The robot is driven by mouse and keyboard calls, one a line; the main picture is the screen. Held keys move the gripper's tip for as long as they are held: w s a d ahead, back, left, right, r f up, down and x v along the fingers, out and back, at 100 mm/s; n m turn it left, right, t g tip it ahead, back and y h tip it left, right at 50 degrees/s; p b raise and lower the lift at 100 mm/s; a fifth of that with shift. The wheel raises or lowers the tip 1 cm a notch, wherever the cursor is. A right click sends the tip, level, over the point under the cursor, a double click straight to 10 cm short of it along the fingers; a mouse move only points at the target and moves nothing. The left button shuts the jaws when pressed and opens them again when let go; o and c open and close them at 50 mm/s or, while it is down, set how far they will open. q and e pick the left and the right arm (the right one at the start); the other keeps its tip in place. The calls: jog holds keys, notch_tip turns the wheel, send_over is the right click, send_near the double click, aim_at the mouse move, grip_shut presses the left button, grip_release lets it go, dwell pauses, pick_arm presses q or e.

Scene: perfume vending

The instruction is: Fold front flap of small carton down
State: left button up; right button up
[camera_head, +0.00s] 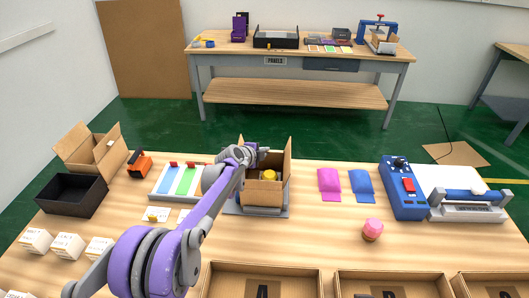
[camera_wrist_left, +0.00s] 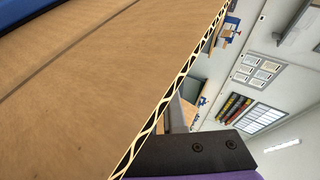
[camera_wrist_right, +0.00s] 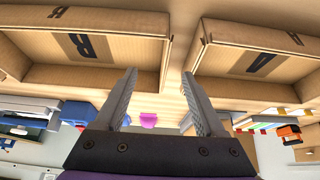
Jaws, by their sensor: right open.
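The small carton (camera_head: 264,197) stands on a grey plate on the worktable, its side flaps upright. Something yellow (camera_head: 270,175) shows inside its opening. My left gripper (camera_head: 262,152) is at the back of the carton opening, its arm crossing in front of the carton's left side. Its fingers are too small and covered to read. In the left wrist view a cardboard panel (camera_wrist_left: 90,80) fills the left half, very close, and hides most of the fingers. My right gripper (camera_wrist_right: 160,78) is open and empty, facing two open boxes in the right wrist view.
A black tray (camera_head: 70,197) and another open carton (camera_head: 85,150) stand at the left. Pink (camera_head: 329,183) and blue (camera_head: 361,184) pouches, a pink-topped item (camera_head: 372,229) and a blue sealing machine (camera_head: 403,190) are at the right. Open boxes (camera_head: 265,272) line the front edge.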

pick_arm(q)
jog(key=o, duration=0.3)
jog(key=v, duration=1)
jog(key=shift+s+a+r, duration=0.15)
jog(key=shift+s+r, duration=0.05)
jog(key=shift+s, duration=0.1)
